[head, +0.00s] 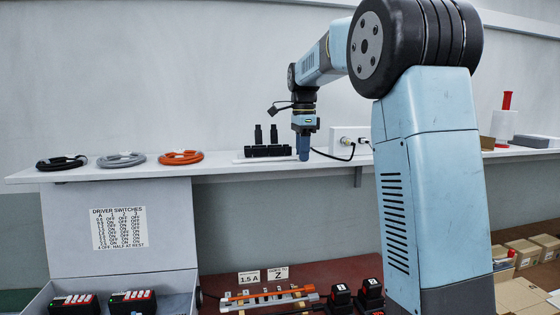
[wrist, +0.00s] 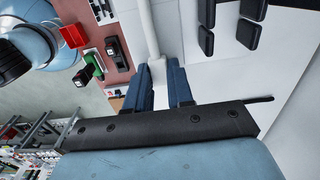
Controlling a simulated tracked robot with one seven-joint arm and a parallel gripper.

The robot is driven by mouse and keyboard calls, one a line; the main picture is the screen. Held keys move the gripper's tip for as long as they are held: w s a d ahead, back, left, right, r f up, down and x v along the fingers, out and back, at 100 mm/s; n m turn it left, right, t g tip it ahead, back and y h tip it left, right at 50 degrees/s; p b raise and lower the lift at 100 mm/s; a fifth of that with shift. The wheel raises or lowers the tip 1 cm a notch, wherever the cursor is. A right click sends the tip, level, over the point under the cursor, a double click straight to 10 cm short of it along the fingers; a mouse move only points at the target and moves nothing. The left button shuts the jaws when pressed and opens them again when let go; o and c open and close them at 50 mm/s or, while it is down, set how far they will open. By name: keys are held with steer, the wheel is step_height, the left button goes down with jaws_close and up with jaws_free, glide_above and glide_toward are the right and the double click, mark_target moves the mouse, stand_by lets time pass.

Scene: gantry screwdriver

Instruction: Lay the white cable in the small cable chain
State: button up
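My gripper (head: 303,148) points down near the shelf's front edge, well to the right of the coils. In the wrist view its two blue fingers (wrist: 161,88) are apart with a gap between them. A pale rounded strip (wrist: 150,35) shows beyond the gap; I cannot tell what it is or whether it touches a finger. I cannot clearly identify the small cable chain; an assembly with orange and pale strips (head: 268,297) sits on the bench below.
The shelf (head: 225,166) also bears the black coil (head: 62,162), the orange coil (head: 181,157) and a black block with two upright plugs (head: 267,144). Below stand an open case with a switch chart (head: 118,228), black-and-red modules (head: 340,297) and cardboard boxes (head: 524,252).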

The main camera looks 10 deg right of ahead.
jaws_close()
steer(key=shift+r, duration=2.25)
steer(key=shift+f, duration=0.1)
